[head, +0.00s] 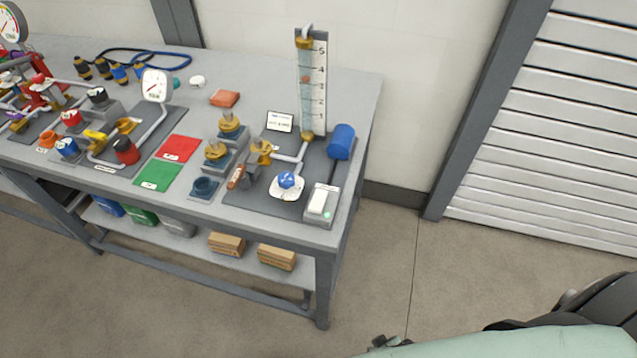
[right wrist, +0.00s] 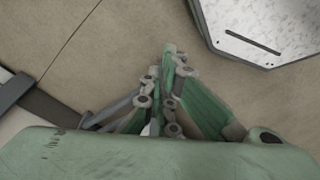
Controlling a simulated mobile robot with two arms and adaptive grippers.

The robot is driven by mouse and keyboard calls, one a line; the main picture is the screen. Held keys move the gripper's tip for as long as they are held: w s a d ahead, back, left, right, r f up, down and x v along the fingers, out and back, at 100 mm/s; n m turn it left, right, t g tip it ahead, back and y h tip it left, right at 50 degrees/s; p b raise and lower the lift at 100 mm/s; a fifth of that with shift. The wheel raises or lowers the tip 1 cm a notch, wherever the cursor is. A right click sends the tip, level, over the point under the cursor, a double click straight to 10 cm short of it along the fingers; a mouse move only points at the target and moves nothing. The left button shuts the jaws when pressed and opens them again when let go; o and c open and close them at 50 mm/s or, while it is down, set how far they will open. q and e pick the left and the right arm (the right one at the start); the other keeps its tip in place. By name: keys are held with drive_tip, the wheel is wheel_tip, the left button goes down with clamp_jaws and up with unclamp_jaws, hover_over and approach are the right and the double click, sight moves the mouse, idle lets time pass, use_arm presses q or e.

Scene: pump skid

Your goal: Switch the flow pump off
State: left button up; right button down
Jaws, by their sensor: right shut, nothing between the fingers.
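The flow pump, a blue cylinder (head: 341,141), stands at the right end of the bench beside a clear flow tube (head: 312,85) with a numbered scale. A grey switch box (head: 321,203) with a pale rocker sits near the bench's front right corner. A small green light shows on its front end. I cannot tell which way the rocker is tilted. My right gripper (right wrist: 165,65) is shut and empty in the right wrist view, over bare floor and away from the bench. My left gripper is not in view.
A blue knob on a white base (head: 287,186) stands just left of the switch box. Brass valves (head: 230,125), a red mat (head: 180,149) and a green mat (head: 158,175) lie further left. The floor right of the bench is clear, up to a slatted shutter (head: 545,115).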

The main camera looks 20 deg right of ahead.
drive_tip(key=w+a+r+t+y, duration=0.1)
drive_tip(key=w+a+r, duration=0.2)
drive_tip(key=w+r, duration=1.1)
drive_tip(key=w+a+r+n+y, duration=0.1)
drive_tip(key=w+a+r+n, duration=0.1)
drive_tip(key=r, duration=0.6)
drive_tip(key=w+a+r+n+y+b, duration=0.1)
drive_tip(key=a+r+n, duration=0.1)
drive_tip(key=r, duration=0.6)
drive_tip(key=w+a+r+n+t+y, duration=0.1)
drive_tip(key=w+a+r+n+y, duration=0.1)
drive_tip(key=r, duration=0.6)
drive_tip(key=shift+w, duration=0.3)
drive_tip(key=w+d+r+n, duration=0.1)
drive_tip(key=r, duration=0.1)
drive_tip(key=w+d+r+y, duration=0.1)
drive_tip(key=w+r, duration=0.1)
drive_tip(key=r, duration=0.1)
drive_tip(key=w+r+n, duration=0.1)
drive_tip(key=w+r, duration=0.1)
drive_tip(key=shift+w+d+r+n+g+y+b, duration=0.1)
drive_tip(key=shift+d+r+n+g+y+b, duration=0.2)
drive_tip(key=shift+d+g, duration=0.1)
drive_tip(key=w+d+r, duration=0.2)
drive_tip(key=r, duration=0.3)
drive_tip(key=w+d+r+y, duration=0.1)
drive_tip(key=w+d+r, duration=0.1)
drive_tip(key=r, duration=0.4)
drive_tip(key=shift+d+y, duration=0.3)
drive_tip(key=shift+d, duration=0.35)
